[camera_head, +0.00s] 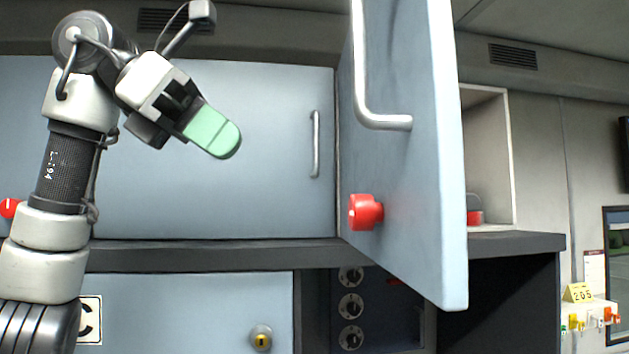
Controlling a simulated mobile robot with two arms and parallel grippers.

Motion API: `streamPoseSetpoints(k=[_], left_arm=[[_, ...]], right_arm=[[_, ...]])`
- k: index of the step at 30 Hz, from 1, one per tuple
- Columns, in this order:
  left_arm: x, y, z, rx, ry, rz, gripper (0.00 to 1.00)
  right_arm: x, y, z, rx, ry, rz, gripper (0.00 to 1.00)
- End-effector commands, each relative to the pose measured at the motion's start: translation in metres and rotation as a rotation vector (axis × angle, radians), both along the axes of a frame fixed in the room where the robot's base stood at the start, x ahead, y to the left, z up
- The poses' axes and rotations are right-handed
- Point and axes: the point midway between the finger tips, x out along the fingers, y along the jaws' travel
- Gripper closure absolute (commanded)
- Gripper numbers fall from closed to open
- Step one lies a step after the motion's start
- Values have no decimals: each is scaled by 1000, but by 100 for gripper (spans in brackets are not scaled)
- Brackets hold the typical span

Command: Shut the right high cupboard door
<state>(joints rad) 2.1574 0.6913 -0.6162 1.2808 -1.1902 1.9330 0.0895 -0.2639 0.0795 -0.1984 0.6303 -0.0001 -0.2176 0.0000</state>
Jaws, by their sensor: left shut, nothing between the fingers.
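The right high cupboard door (415,170) is a light blue panel standing open, swung out toward me. It has a silver bar handle (362,85) and a red knob (365,212) on its left-facing side. Behind it, part of the open cupboard (489,150) shows a pale interior side wall. My left gripper (222,142) is shut and empty, with pale green fingertips, in front of the closed left cupboard door (230,180), to the left of the open door and apart from it. My right gripper is not in view.
The closed left cupboard has a silver handle (316,145). A dark ledge (210,255) runs beneath the cupboards. Below are a blue panel with a yellow-centred lock (261,338) and several dark dials (351,305). A red item (474,217) sits inside the open cupboard.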

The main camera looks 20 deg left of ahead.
Motion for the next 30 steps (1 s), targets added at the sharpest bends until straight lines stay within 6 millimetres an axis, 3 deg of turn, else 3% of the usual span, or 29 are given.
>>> streamPoseSetpoints(k=[2,9,12,15,22,26,30], left_arm=[[3,-6,-5,2,-1,-1,100],[22,-41,-31,2,1,-5,100],[31,-57,-43,3,1,-6,100],[39,-71,-54,1,1,-6,100],[53,-98,-55,-1,-1,-8,100],[56,-104,-57,-2,-1,-5,100],[57,-105,-59,-2,-1,-5,100]], right_arm=[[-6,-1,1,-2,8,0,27],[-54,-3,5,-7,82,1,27],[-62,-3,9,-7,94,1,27],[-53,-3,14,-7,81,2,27],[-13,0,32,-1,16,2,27],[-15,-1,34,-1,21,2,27],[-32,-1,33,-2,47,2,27]])
